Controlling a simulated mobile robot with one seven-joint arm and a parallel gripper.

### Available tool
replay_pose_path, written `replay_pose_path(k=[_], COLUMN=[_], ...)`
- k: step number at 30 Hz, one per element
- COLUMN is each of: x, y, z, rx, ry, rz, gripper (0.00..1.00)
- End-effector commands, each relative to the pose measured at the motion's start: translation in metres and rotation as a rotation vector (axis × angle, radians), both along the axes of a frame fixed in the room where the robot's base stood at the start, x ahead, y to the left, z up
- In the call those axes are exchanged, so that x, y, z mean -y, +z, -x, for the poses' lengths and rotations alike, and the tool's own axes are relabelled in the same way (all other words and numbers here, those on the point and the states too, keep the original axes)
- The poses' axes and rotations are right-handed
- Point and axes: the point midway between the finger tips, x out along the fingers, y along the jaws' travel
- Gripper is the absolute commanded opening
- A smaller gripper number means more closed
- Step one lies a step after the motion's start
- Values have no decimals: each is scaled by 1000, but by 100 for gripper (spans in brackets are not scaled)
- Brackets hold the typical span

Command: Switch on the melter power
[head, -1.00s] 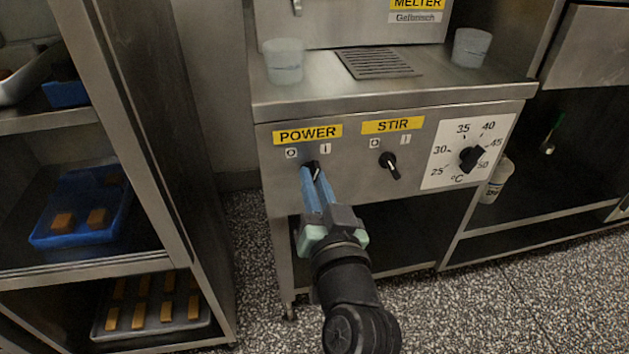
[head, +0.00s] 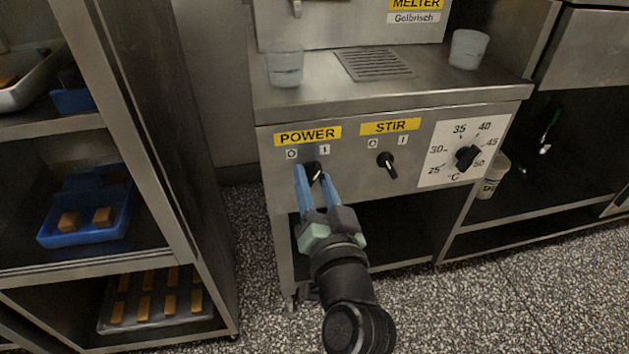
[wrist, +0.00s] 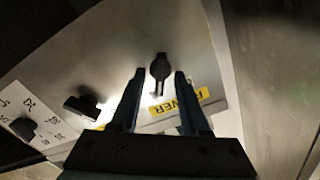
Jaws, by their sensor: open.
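The black POWER knob (head: 314,168) sits on the melter's steel front panel under a yellow POWER label (head: 307,136). The O mark (head: 291,154) is up and left of it, and the I mark (head: 325,149) is up and right. My gripper (head: 311,174) is open, with its blue fingers apart at the knob. In the wrist view, the POWER knob (wrist: 160,67) appears between the fingertips, with a gap on each side. Contact is not visible. The knob is partly hidden in the head view, and I cannot tell which mark it points to.
The STIR knob (head: 387,163) and the temperature dial (head: 467,157) are to the right on the same panel. Two cups (head: 285,66) (head: 468,48) stand on the ledge above. A shelf rack (head: 170,150) with trays is close on the left. The speckled floor below is clear.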

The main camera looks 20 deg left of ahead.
Motion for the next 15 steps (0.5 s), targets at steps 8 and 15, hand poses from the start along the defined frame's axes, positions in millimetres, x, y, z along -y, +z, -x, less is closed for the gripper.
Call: replay_pose_path(k=[8,15], x=[7,32], y=[1,1], z=[9,45], rx=[-1,-3], ry=[-3,-4], rz=[1,1], gripper=[45,45])
